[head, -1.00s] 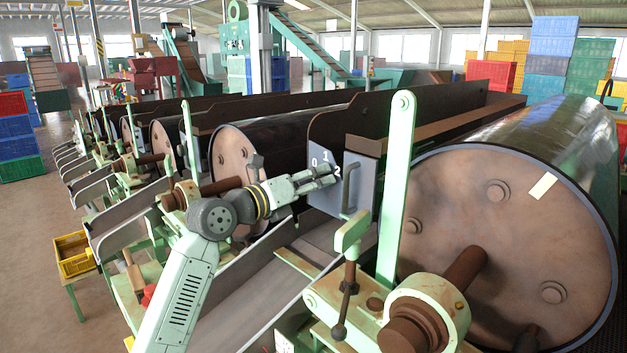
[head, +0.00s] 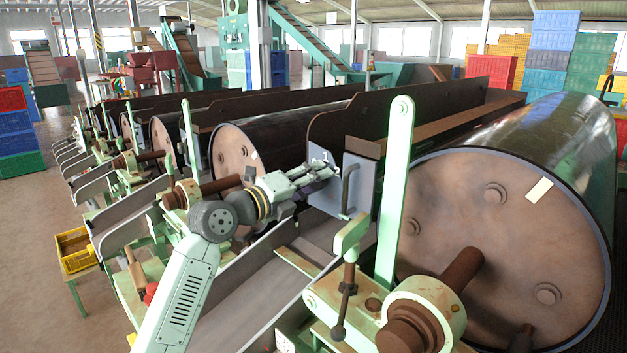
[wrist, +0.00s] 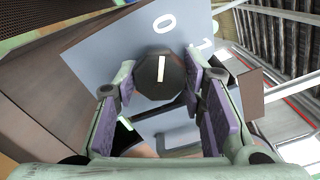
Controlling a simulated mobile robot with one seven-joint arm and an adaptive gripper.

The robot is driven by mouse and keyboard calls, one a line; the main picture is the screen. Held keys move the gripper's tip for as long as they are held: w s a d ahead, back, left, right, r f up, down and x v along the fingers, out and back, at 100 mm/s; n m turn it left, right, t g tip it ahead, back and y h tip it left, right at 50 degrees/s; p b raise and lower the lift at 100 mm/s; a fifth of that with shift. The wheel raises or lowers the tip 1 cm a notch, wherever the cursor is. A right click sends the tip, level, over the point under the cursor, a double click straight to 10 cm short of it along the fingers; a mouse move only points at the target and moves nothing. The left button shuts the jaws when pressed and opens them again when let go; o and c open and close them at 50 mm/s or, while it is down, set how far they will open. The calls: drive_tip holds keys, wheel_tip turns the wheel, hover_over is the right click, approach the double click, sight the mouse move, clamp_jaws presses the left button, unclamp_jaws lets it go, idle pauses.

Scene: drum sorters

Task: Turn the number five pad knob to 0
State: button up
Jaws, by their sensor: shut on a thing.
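The dark, many-sided knob (wrist: 160,78) with a white pointer line sits on a blue-grey pad (wrist: 105,58) in the wrist view. Its line points roughly up, close to the white 0 (wrist: 165,22); a 1 is to the right, partly cut by my finger. My gripper (wrist: 161,70) has its purple-padded fingers on either side of the knob and is shut on it. In the head view my gripper (head: 331,169) is at the pad (head: 323,196) between two drums; it hides the knob and most of the digits there.
A dark handle (head: 349,188) stands out from the pad just right of my gripper. A green upright post (head: 396,190) and a large drum (head: 500,250) are further right. Another drum (head: 232,150) is behind my arm. A metal chute (head: 245,300) runs below.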

idle(0.3)
drive_tip(key=o, duration=1.1)
drive_tip(key=shift+o, duration=0.2)
drive_tip(key=v, duration=1.2)
